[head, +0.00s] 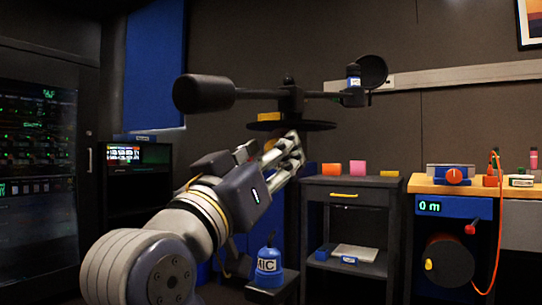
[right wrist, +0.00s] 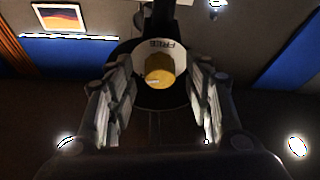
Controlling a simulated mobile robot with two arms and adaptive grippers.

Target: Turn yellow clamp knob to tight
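The yellow clamp knob (right wrist: 159,72) faces my right wrist camera, on a pale dial with the word FREE upside down above it. My right gripper (right wrist: 160,82) is open, with one finger on each side of the knob and dark gaps visible between. In the head view my right gripper (head: 293,147) points up at the underside of a dark round plate (head: 318,126) on the balance-like apparatus. A small yellow patch (head: 268,145) shows beside the fingers there, probably the knob. My left gripper is not in view.
A dark beam with a cylindrical weight (head: 204,94) spans above the plate. A dark cabinet (head: 345,192) with coloured blocks stands to the right, then a wooden-topped bench (head: 425,187) with an orange cable.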

